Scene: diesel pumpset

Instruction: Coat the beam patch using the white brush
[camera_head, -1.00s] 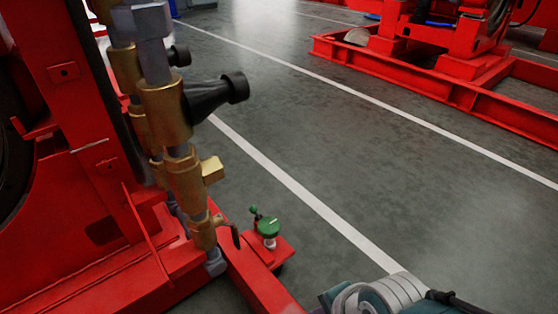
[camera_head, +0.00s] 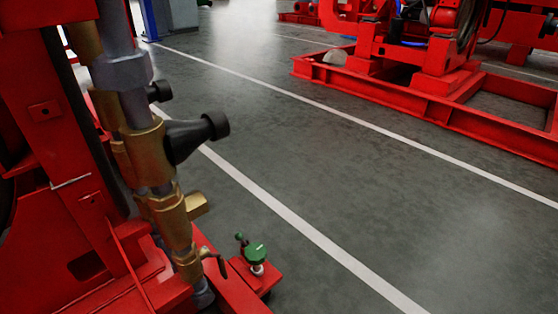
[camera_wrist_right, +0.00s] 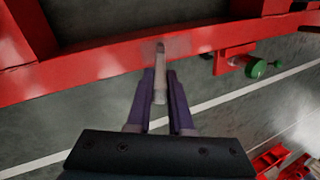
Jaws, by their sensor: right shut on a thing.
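In the right wrist view my right gripper (camera_wrist_right: 160,76) is shut on the white brush (camera_wrist_right: 160,60). The brush is a slim pale stick that points up the picture from between the dark fingers. Its tip overlaps the red beam (camera_wrist_right: 90,78), and I cannot tell whether it touches. A paler greyish beam patch (camera_wrist_right: 178,46) shows on the beam around the brush tip. In the head view part of a red beam (camera_head: 222,285) runs along the bottom, and neither gripper shows there. My left gripper is in no view.
A green-topped fitting (camera_head: 256,253) stands on a red plate beside the beam; it also shows in the wrist view (camera_wrist_right: 256,67). Brass valves (camera_head: 146,155) and a red frame (camera_head: 60,150) fill the left. Another red skid (camera_head: 400,95) stands far right. Grey floor between is clear.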

